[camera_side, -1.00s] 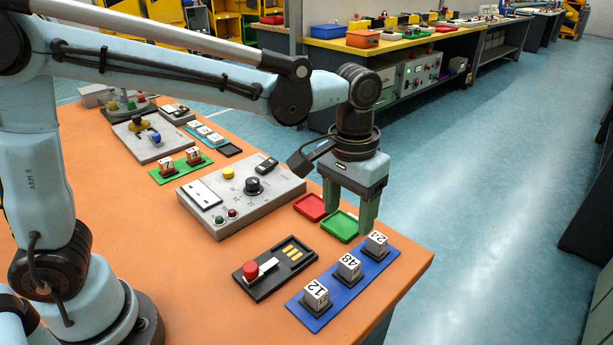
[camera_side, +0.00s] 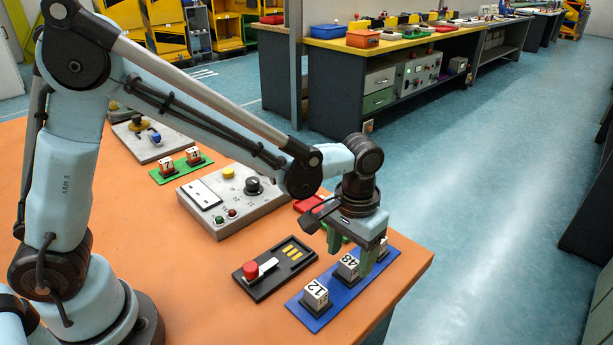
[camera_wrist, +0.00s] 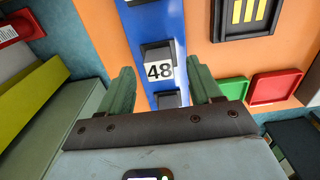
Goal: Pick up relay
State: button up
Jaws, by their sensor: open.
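Relay-like cubes with white number labels stand on a blue strip (camera_side: 322,302). The one marked 12 (camera_side: 316,293) is nearest in the side view, and the one marked 48 (camera_side: 348,266) is in the middle. The third cube (camera_side: 382,245) is mostly hidden behind my gripper. My gripper (camera_side: 357,253) is open, pointing down over the far part of the strip. In the wrist view the 48 cube (camera_wrist: 160,66) lies between and beyond the open fingers (camera_wrist: 160,75). A dark block (camera_wrist: 168,99) on the strip sits nearer my palm. No grip on any cube shows.
A black tray with a red-knobbed lever (camera_side: 251,271) and yellow bars lies left of the strip. Red (camera_wrist: 275,87) and green (camera_wrist: 234,89) trays are close beside my gripper. A grey control panel (camera_side: 233,200) stands farther back. The table's right edge (camera_side: 427,262) is near.

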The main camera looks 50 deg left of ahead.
jog(key=shift+f, duration=1.4)
jog(key=c, duration=1.1)
jog(key=shift+o, duration=0.2)
jog(key=shift+r, duration=0.1)
